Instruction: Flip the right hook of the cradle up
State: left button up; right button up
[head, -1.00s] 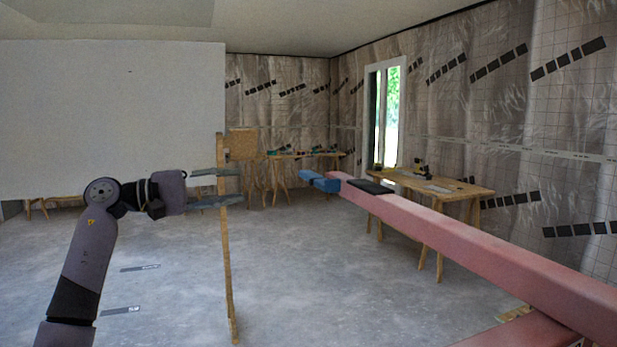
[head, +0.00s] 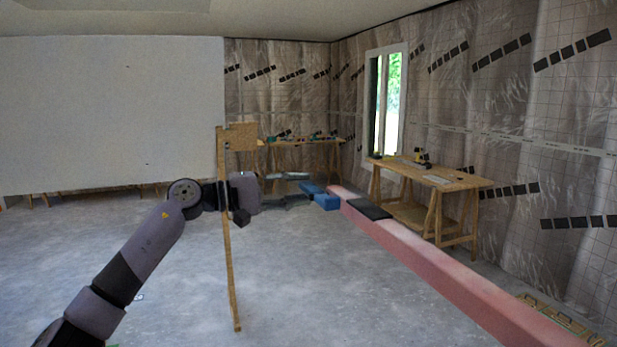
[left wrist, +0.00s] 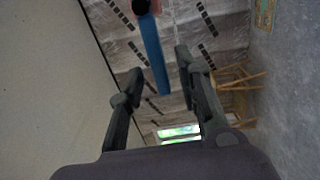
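The cradle's long red beam (head: 430,262) runs from the lower right to the middle of the head view, with a black pad (head: 370,209) near its far end. The blue hook (head: 322,197) lies roughly level at that end. My left gripper (head: 306,188) is open, its fingers pointing right at the hook. In the left wrist view the blue hook (left wrist: 154,52) shows as a bar between and beyond the fingertips of the left gripper (left wrist: 158,66). I cannot tell whether they touch it. My right gripper is not in view.
A large white panel (head: 110,115) fills the left of the head view. A workbench (head: 430,178) with tools stands by the window, and another (head: 305,143) at the back. The floor between is open.

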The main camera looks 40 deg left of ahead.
pick_arm(q)
jog(key=shift+r+p+x, duration=0.2)
jog(key=shift+p+x, duration=0.3)
jog(key=shift+x, duration=0.4)
jog(key=shift+w+d+f+p, duration=0.2)
jog(key=shift+w+d+p, duration=0.1)
jog(key=shift+w, duration=0.25)
jog(key=shift+c, duration=0.6)
grip_shut()
